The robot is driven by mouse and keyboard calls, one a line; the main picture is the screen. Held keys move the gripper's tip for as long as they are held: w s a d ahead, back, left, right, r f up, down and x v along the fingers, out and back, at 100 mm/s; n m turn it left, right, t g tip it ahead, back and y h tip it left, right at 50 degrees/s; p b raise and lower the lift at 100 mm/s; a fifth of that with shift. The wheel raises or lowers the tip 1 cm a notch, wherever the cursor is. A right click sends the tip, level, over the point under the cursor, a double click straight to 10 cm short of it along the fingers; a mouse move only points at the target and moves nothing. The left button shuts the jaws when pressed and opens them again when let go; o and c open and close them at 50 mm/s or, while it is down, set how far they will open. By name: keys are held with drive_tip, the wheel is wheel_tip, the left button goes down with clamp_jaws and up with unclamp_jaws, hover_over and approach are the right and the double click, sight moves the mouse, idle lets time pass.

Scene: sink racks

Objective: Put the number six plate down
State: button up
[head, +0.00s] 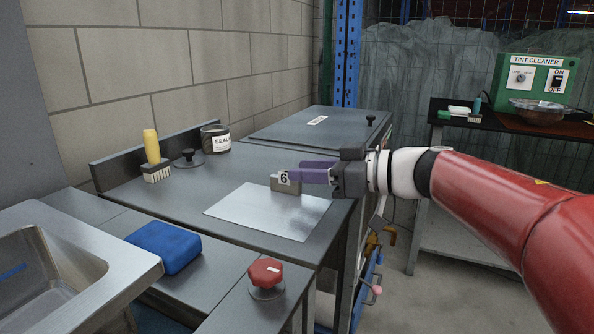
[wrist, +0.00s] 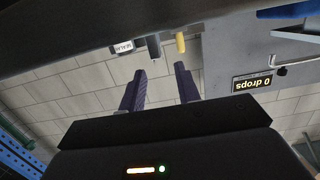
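The number six plate (head: 284,186) is a small tan block with a white "6" tag. In the head view it stands upright at the back edge of a flat silver sheet (head: 266,213) on the bench. My gripper (head: 300,171) reaches in from the right, its purple fingertips right beside the plate and partly overlapping it in the picture. In the wrist view the two fingers (wrist: 161,88) are apart with nothing visible between them. The plate cannot be made out in that view, and I cannot tell whether a finger touches it.
Behind are a yellow-handled brush (head: 153,158), a black knob (head: 188,159) and a sealer can (head: 215,139). A blue sponge (head: 163,246), red knob (head: 266,274) and sink (head: 45,270) are in front. The bench left of the sheet is clear.

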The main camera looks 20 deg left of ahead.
drive_tip(key=w+d+r+m+t+h, duration=0.2)
drive_tip(key=d+m+t+h, duration=0.5)
drive_tip(key=d, duration=0.6)
drive_tip(key=w+d+r+m+t+h, duration=0.25)
drive_tip(key=d+m+t, duration=0.25)
drive_tip(key=d+t, duration=0.6)
drive_tip(key=s+d+f+m+g+h, duration=0.3)
drive_tip(key=s+d+f+h, duration=0.15)
drive_tip(key=f, duration=0.25)
drive_tip(key=s+d+f+m+g+h, duration=0.2)
drive_tip(key=s+d+f+g+h, duration=0.25)
drive_tip(key=d+f, duration=0.2)
drive_tip(key=s+a+f+g+y, duration=0.2)
drive_tip(key=s+f+g, duration=0.4)
drive_tip(key=s+f, duration=0.6)
drive_tip(key=s, duration=0.2)
drive_tip(key=shift+s+a+f, duration=0.3)
drive_tip(key=shift+a+f, duration=0.05)
drive_tip(key=shift+f, duration=0.05)
